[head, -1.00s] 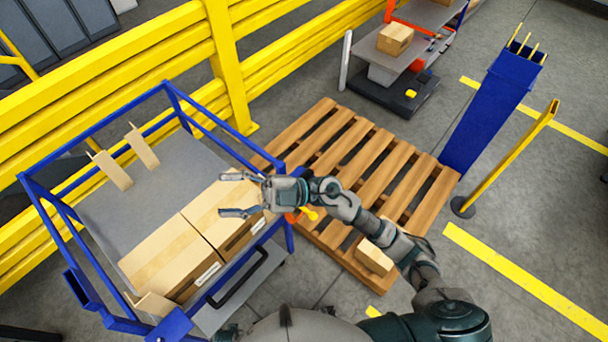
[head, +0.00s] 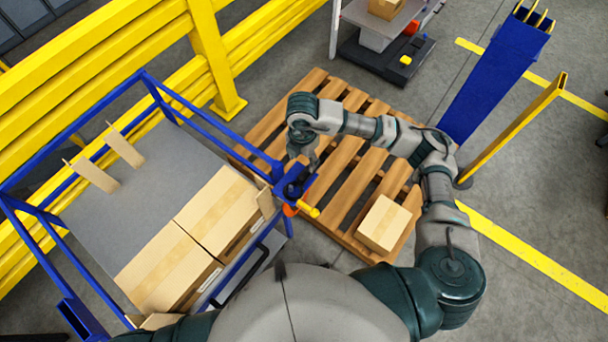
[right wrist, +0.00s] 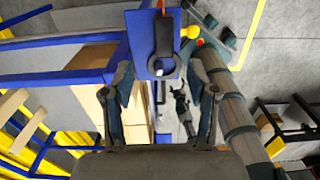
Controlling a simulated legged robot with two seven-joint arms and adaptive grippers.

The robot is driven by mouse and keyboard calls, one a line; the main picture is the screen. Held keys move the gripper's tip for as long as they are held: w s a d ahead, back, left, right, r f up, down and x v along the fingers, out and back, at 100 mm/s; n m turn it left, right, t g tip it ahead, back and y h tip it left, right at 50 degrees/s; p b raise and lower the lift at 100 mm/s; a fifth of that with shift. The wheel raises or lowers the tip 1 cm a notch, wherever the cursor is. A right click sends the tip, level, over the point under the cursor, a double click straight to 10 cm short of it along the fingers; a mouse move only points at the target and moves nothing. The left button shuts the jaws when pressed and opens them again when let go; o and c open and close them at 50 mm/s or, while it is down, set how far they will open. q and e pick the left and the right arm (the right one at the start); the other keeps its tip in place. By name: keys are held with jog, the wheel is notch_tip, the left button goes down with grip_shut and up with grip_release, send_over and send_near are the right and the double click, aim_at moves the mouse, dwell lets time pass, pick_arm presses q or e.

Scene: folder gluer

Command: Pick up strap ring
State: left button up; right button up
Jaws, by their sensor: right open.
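The strap ring (right wrist: 163,66) is a dark ring on a blue plate (right wrist: 148,38), in the middle of the right wrist view. In the head view the blue bracket (head: 294,182) stands at the cart's right corner, and the ring cannot be made out. My right gripper (right wrist: 160,82) is open and empty, its fingers either side of the blue plate in the picture. In the head view it (head: 302,155) points down just above the bracket, partly hidden by its wrist. A small dark shape low in the right wrist view looks like my left gripper (right wrist: 182,103); its jaws are unclear.
A blue-framed cart (head: 155,75) holds large cartons (head: 218,208) at the left. An orange and yellow handle (head: 306,209) sits by the bracket. A wooden pallet (head: 262,132) with a small box (head: 384,224) lies beyond. A yellow barrier (head: 100,70) runs behind the cart.

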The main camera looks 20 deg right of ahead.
aim_at(304, 174)
jog(key=f, duration=0.4)
jog(key=shift+s+a+f, duration=0.15)
jog(key=shift+a, duration=0.15)
jog(key=f, duration=0.1)
jog(key=f+p, duration=0.1)
jog(key=f, duration=0.2)
jog(key=shift+s+d+f+p, duration=0.15)
jog(key=shift+d+f+p, duration=0.1)
jog(key=shift+d+p, duration=0.1)
jog(key=shift+d+f, duration=0.15)
jog(key=shift+f, duration=0.15)
jog(key=shift+a, duration=0.2)
grip_shut()
